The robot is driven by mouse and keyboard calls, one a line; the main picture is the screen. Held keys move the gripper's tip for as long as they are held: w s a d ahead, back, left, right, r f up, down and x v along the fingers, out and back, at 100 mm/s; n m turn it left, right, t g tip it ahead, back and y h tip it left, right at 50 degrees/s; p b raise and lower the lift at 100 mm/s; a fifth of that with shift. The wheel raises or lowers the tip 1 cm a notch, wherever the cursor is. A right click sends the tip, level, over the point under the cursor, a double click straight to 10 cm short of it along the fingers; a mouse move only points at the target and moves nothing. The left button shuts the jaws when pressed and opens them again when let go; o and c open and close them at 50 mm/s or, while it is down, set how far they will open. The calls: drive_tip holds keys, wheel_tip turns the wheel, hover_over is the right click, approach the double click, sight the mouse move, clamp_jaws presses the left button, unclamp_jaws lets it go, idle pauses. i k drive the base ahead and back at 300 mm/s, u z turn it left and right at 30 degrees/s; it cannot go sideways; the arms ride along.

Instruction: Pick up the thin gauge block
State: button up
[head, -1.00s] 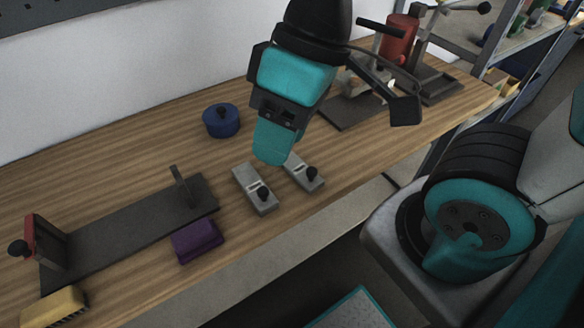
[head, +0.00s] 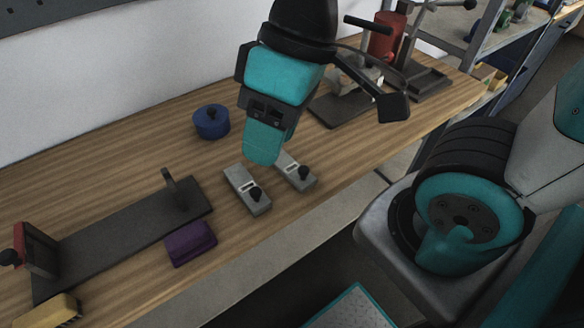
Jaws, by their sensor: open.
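Two flat grey metal blocks, each with a black knob at its near end, lie side by side on the wooden bench: a left one (head: 241,186) and a right one (head: 303,184). They look like the gauge blocks, but I cannot tell which is thinner. My gripper (head: 263,150), teal and black, points down above the far ends of the blocks. It is open with nothing seen in it. It hides part of the right block's far end. I cannot tell its exact height above the blocks.
A blue round piece (head: 211,122) sits behind left. A dark fixture plate (head: 125,236) with upright ends lies left, a purple block (head: 190,243) beside it, and a yellow-topped brush (head: 48,312) near the corner. A red press (head: 386,38) stands behind right. The bench's front edge is close to the blocks.

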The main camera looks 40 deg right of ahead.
sight(298, 175)
drive_tip(key=z, duration=2.35)
drive_tip(key=k, duration=0.4)
drive_tip(key=u, duration=1.2)
